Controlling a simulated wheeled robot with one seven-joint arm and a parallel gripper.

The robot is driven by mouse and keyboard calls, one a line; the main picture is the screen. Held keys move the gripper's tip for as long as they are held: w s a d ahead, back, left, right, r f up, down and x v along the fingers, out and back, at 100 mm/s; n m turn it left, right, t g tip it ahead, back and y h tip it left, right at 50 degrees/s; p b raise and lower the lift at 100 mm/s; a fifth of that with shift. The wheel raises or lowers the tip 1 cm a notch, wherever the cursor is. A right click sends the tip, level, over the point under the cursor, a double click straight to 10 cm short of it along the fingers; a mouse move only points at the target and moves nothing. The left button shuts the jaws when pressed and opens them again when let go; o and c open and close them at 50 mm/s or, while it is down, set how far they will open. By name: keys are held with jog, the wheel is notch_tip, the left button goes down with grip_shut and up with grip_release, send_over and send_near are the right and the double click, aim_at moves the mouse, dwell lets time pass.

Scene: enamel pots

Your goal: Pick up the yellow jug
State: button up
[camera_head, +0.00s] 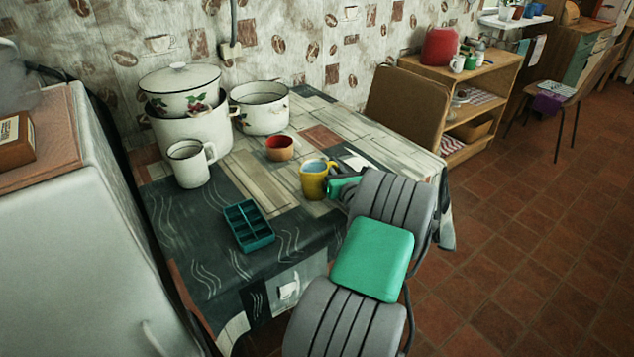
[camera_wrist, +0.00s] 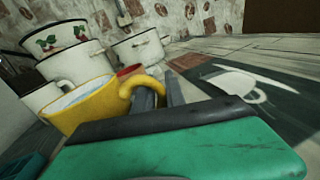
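The yellow jug (camera_head: 313,182) stands upright on the table, with a pale blue inside and its handle on the right. It also shows in the wrist view (camera_wrist: 85,110), with the curved handle (camera_wrist: 128,92) towards my gripper. My gripper (camera_head: 333,182) is low at the jug's right side, close to the handle. In the wrist view its two dark fingers (camera_wrist: 160,93) look a little apart, by the end of the handle. I cannot tell whether a finger touches the handle. The green hand body hides the fingers' lower parts.
A red cup (camera_head: 280,148) stands behind the jug. A white mug (camera_head: 188,164), a lidded pot on a larger pot (camera_head: 190,126) and a white pot (camera_head: 261,115) stand further left and back. A teal divided tray (camera_head: 248,226) lies at front left. A chair (camera_head: 405,100) stands behind the table.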

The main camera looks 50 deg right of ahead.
grip_shut()
jog(key=shift+f, duration=0.15)
dwell(0.9)
jog(key=shift+r, duration=0.3)
jog(key=shift+r+p, duration=0.6)
jog(key=shift+r, duration=1)
jog(key=s+a+r+p, duration=0.3)
jog(key=s+a+r, duration=0.3)
jog(key=s+r, duration=0.3)
jog(key=shift+s+r, duration=0.25)
jog(key=shift+s, duration=1.5)
